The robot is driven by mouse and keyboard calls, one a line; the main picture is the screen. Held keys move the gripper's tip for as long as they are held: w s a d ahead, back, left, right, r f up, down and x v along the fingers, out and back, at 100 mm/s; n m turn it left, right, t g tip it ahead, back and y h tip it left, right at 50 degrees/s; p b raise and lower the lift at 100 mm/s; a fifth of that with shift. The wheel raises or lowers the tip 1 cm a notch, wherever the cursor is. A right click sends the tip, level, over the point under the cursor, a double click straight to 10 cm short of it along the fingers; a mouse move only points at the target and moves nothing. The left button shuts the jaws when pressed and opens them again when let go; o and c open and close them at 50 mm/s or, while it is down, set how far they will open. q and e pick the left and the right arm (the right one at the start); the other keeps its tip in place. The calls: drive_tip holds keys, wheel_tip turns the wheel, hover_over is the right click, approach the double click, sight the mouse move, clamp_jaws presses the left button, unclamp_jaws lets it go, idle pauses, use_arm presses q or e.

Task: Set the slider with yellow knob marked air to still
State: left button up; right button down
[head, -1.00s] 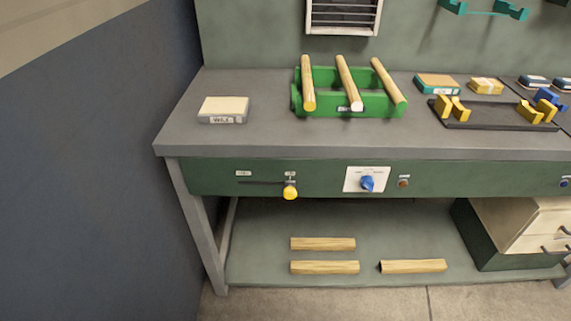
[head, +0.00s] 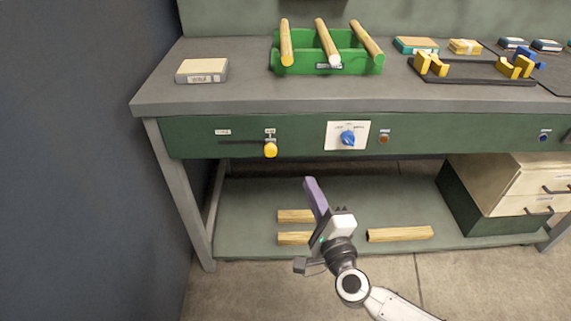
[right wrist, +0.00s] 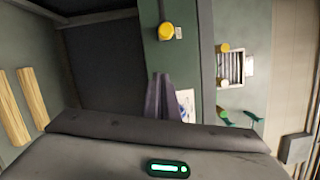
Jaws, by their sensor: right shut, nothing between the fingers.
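The slider's yellow knob (head: 270,150) sits at the right end of a short dark horizontal slot (head: 238,142) on the green front panel of the bench. Small white labels sit above the slot's left end (head: 222,132) and right end (head: 270,132); their lettering is too small to read. My right gripper (head: 312,184) is shut and empty, below and to the right of the knob, apart from it. In the right wrist view the yellow knob (right wrist: 166,31) shows beyond the purple-grey fingers (right wrist: 164,92). My left gripper is not in view.
A blue rotary knob (head: 347,138) on a white plate and a brown button (head: 384,139) sit right of the slider. The bench top (head: 200,100) overhangs the panel. Wood pieces (head: 400,234) lie on the lower shelf. A dark wall (head: 80,160) stands at left.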

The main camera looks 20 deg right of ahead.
sight(271, 147)
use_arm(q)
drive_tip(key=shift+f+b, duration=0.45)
use_arm(e)
drive_tip(key=w+a+r, duration=0.1)
drive_tip(key=w+a, duration=0.2)
drive_tip(key=w, duration=0.6)
drive_tip(key=shift+w+a+r, duration=0.25)
drive_tip(key=shift+r, duration=0.05)
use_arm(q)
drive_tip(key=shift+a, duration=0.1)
